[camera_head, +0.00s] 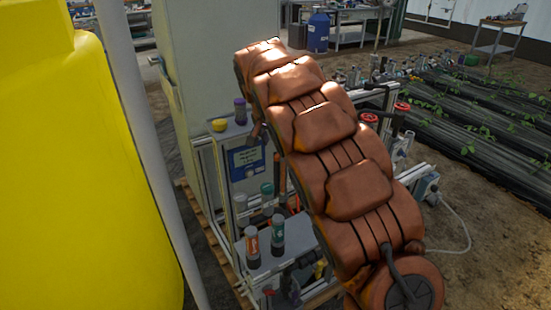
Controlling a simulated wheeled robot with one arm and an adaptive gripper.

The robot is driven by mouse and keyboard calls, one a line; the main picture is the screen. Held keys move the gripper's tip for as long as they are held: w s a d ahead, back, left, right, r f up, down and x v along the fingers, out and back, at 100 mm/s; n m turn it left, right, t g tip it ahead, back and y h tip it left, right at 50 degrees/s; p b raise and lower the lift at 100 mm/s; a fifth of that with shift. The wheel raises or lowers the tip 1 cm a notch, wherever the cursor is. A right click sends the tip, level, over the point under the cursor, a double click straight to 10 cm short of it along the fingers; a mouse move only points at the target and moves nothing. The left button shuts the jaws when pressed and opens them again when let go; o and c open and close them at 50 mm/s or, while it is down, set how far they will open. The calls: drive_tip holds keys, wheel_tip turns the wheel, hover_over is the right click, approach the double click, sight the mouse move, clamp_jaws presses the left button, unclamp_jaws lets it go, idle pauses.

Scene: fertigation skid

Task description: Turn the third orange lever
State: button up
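I cannot single out the third orange lever. Small orange parts show on the fertigation skid (197,143), one upright orange piece (281,172) beside my arm and another low orange patch (258,219) behind the front shelf. They are too small and too covered to tell whether they are levers. My brown padded arm runs from the upper middle to the lower right and hides much of the skid. My gripper cannot be made out in this view, so its state and any contact are hidden.
A big yellow tank (85,180) and a grey pole (150,150) fill the left. Bottles (278,232) stand on the skid's shelves near a blue-labelled box (247,160). Red round handles (369,119) show right of my arm. Dark plant rows (480,120) lie right; bare floor (490,250) is open lower right.

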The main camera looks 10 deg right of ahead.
sight(277, 156)
drive_tip(key=x, duration=0.8)
drive_tip(key=shift+w+a+p, duration=0.15)
drive_tip(key=shift+p, duration=0.15)
drive_tip(key=shift+c, duration=0.2)
clamp_jaws()
